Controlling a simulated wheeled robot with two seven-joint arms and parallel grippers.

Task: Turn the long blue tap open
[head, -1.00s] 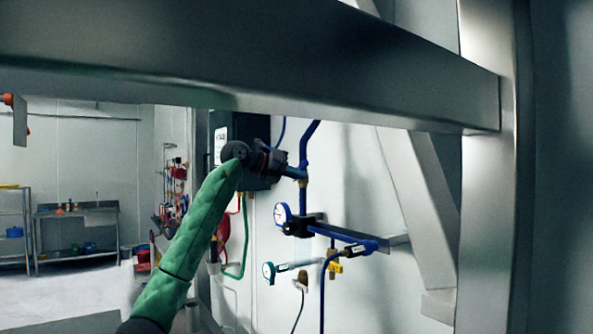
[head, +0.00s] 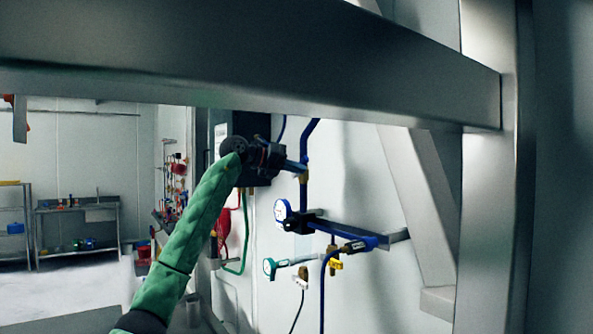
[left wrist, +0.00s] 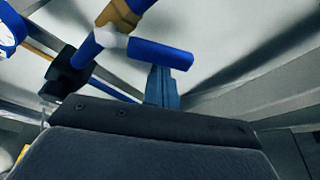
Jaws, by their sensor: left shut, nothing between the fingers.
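The long blue tap (left wrist: 160,53) shows in the left wrist view as a blue bar handle sticking out to the right from a white joint on the blue pipe. In the head view I cannot pick its handle out clearly behind my gripper. My left gripper (head: 300,167) is at the vertical blue pipe, near the white joint. In the left wrist view its fingertips (left wrist: 162,84) are shut and empty, just below the tap handle. They look very close to it or touching; I cannot tell which. My right gripper is not in view.
Below my left gripper are a white gauge (head: 282,210), a horizontal blue pipe (head: 345,233) and a green-and-white gauge (head: 270,267). A dark box (head: 228,130) hangs behind my arm. A thick metal beam (head: 250,65) crosses the top, with a post (head: 485,200) at right.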

